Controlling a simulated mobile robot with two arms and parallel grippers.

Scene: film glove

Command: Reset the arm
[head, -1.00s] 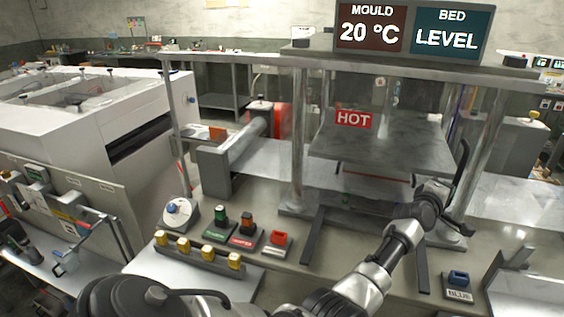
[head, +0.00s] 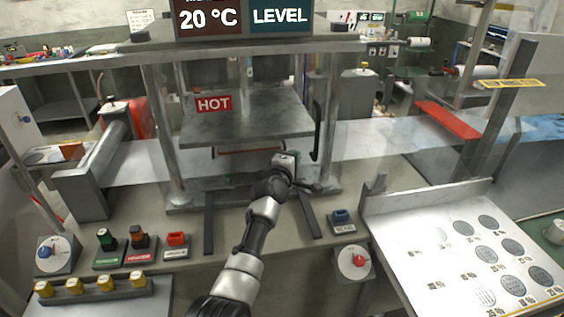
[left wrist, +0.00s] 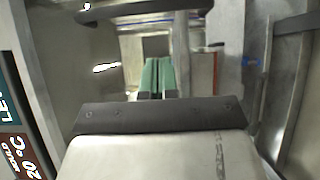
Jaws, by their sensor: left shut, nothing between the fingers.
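My left arm (head: 255,225) comes up from the bottom of the head view. It reaches to the front of the press with the red HOT sign (head: 214,104). Its wrist end is in front of the lower press opening, below the grey upper plate (head: 245,118). In the left wrist view my left gripper (left wrist: 158,68) shows two green fingers close together, with nothing between them. The fingertips cannot be made out clearly in the head view. My right gripper is in neither view.
Press posts (head: 163,130) stand on both sides of the arm. Colored switches (head: 137,243), yellow knobs (head: 105,283) and a blue switch (head: 341,217) sit along the bench front. A white sloped board with grey discs (head: 425,240) lies at right. A display hangs above (head: 281,17).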

